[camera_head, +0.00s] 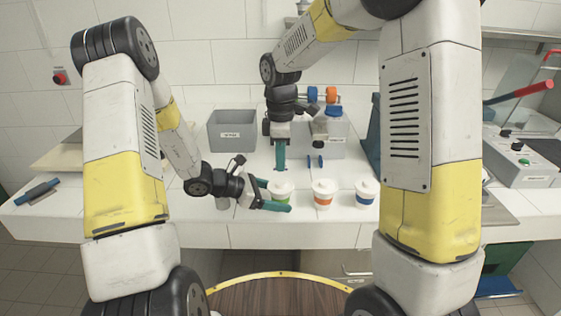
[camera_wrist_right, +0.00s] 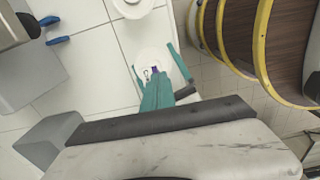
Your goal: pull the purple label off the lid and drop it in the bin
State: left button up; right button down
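A white lidded cup with a green band (camera_head: 282,198) stands on the white counter, leftmost of three cups. My left gripper (camera_head: 276,195) reaches in from the left, its teal fingers on either side of this cup and seemingly against it. My right gripper (camera_head: 280,168) points down just behind and above the cup. In the right wrist view its teal fingertips (camera_wrist_right: 146,72) are close together over the white lid (camera_wrist_right: 150,55). A small purple label (camera_wrist_right: 154,70) shows at the tips; whether it is gripped is unclear. A grey bin (camera_head: 232,131) with a front tag stands at the back left.
An orange-banded cup (camera_head: 323,200) and a blue-banded cup (camera_head: 365,200) stand to the right. A control box (camera_head: 522,160) is far right. The counter between bin and cups is mostly clear.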

pick_arm(q)
jog(key=shift+a, duration=0.1)
jog(key=v, duration=1.2)
dwell(0.7)
